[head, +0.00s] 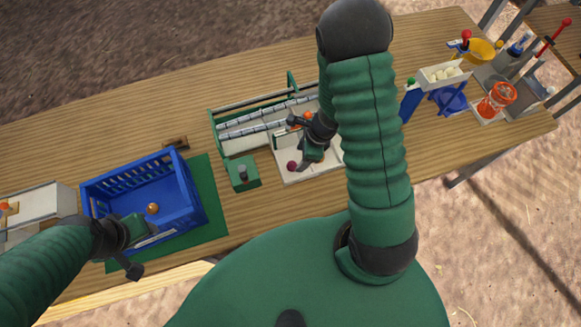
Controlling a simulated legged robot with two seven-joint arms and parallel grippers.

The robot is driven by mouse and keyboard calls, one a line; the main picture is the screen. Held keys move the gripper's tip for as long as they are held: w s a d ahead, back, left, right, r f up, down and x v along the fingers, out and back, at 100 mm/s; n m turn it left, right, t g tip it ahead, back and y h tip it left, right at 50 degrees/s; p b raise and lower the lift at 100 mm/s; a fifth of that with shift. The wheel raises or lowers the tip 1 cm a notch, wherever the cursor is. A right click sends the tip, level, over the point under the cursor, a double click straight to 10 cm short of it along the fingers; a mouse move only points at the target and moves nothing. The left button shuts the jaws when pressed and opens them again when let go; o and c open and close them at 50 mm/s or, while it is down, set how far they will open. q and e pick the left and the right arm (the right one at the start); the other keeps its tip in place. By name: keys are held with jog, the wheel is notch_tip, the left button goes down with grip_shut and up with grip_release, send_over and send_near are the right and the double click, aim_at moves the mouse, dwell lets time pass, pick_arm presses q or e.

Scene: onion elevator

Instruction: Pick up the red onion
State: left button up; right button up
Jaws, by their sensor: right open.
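The red onion (292,166) is a small dark red ball on the white tray (318,168) in the middle of the table. My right gripper (299,146) is open over this tray, with one dark finger close beside the onion. I cannot tell whether they touch. My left gripper (138,250) is at the front edge of the blue crate (185,190) on the left; its jaw opening is unclear. My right arm hides part of the tray.
An orange-brown onion (152,208) lies in the blue crate, which stands on a green mat (212,205). A green-framed roller machine (265,115) stands behind the tray. A blue stand with a white box (440,75) and a red-orange device (497,98) are at right.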

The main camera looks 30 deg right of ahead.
aim_at(293, 163)
jog(key=x, duration=0.6)
jog(key=shift+w+a+r+b, duration=0.1)
jog(key=shift+w+a+b, duration=0.05)
jog(key=shift+a+b, duration=0.25)
jog(key=shift+w+f, duration=0.2)
jog(key=shift+s, duration=0.1)
grip_shut()
